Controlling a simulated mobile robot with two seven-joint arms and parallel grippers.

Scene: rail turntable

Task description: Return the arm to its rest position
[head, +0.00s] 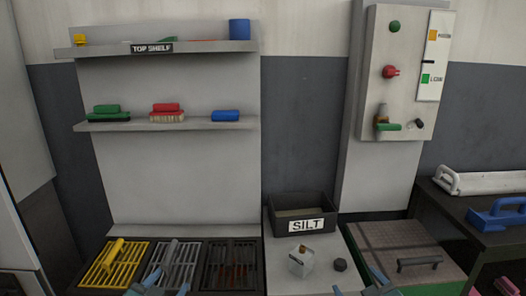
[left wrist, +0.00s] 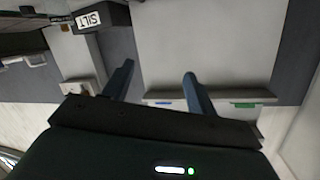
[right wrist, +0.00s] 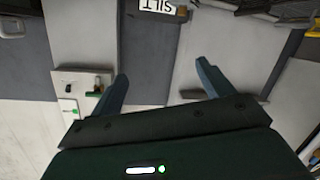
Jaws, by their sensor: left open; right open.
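My left gripper (head: 158,288) shows at the bottom edge of the head view, in front of the grated trays. Its two blue fingers stand apart in the left wrist view (left wrist: 158,85), with nothing between them. My right gripper (head: 362,284) is at the bottom edge of the head view, right of the white carton. Its fingers are spread and empty in the right wrist view (right wrist: 162,85). Both grippers appear clear of the objects around them. Most of both arms is outside the head view.
A black SILT bin (head: 332,213) stands behind a white carton (head: 301,261) and a dark cap (head: 340,264). Grated trays (head: 128,243) lie at lower left, some with handled tools. Shelves (head: 215,126) hold brushes. A control panel (head: 396,90) and dark table (head: 450,203) are at right.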

